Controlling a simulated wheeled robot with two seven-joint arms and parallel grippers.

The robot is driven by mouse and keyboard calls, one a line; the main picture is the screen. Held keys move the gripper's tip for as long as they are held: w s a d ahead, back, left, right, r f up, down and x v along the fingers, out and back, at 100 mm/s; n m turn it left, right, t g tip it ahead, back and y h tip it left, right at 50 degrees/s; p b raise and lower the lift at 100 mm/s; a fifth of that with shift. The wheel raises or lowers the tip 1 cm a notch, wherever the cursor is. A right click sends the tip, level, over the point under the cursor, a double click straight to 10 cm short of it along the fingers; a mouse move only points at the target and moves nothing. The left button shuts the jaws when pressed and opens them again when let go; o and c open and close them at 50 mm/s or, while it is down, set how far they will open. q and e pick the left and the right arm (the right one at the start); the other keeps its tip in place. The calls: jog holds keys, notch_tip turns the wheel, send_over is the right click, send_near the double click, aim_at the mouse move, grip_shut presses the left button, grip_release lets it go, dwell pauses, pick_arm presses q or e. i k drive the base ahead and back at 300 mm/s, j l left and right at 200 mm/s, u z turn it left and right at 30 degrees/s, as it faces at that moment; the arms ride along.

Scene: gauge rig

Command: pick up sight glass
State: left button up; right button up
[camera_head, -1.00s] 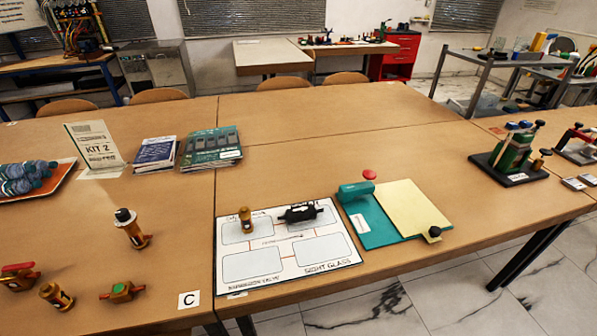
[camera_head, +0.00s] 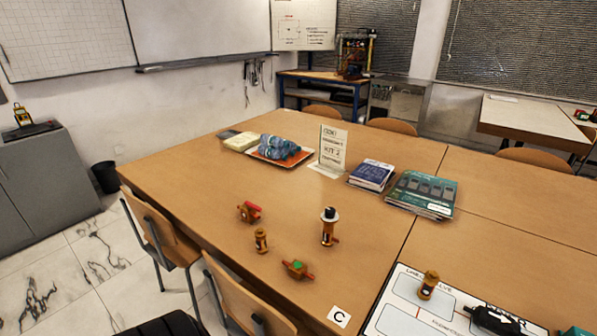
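A small upright brass fitting with a dark window in its side (camera_head: 261,240) stands on the near left part of the table; it looks like the sight glass. Around it stand a brass valve with a red handle (camera_head: 249,212), a taller brass part with a black and white top (camera_head: 328,227) and a brass piece with green and red parts (camera_head: 298,269). On the white labelled board (camera_head: 398,318) at the lower right stand another brass fitting (camera_head: 429,285) and a black part (camera_head: 495,319). Neither of my grippers is in view.
A card marked C (camera_head: 339,316) lies by the table's near edge. Behind are an orange tray (camera_head: 294,161) of blue-grey items, a kit sign (camera_head: 332,148) and books (camera_head: 422,193). Chairs (camera_head: 160,235) stand against the table's left side. The table is clear around the brass parts.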

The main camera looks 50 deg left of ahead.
aim_at(297, 270)
jog(key=u, duration=1.5)
